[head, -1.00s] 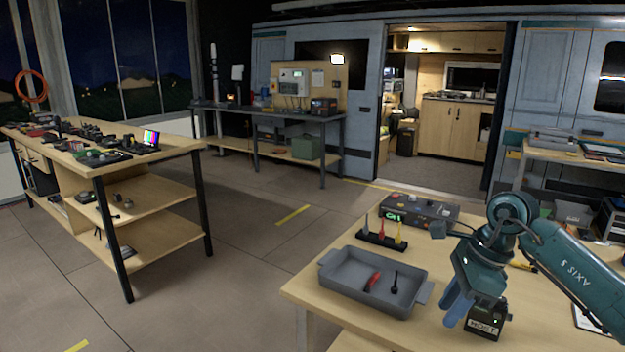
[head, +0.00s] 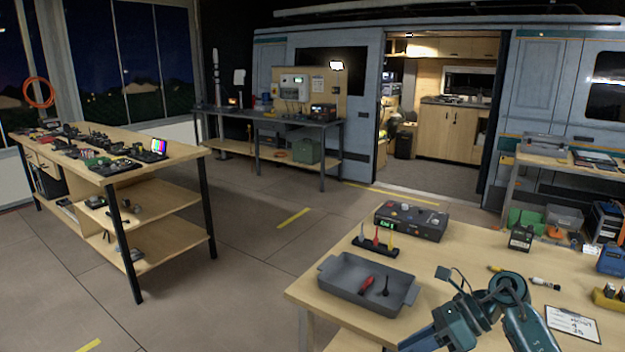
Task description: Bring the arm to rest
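My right arm shows in the head view, folded low over the front of the near wooden table (head: 470,262). Its gripper (head: 412,345) points down and left at the bottom edge, in front of the grey tray. The fingertips are at or past the picture's edge, so I cannot tell whether it is open or shut. My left arm is not in view.
The grey tray (head: 340,290) holds a red-handled tool (head: 366,284) and a dark tool. Behind it stand a rack of coloured screwdrivers (head: 374,248) and a control box (head: 411,222). A clipboard (head: 572,324) lies at right. A long workbench (head: 165,190) stands left; open floor lies between.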

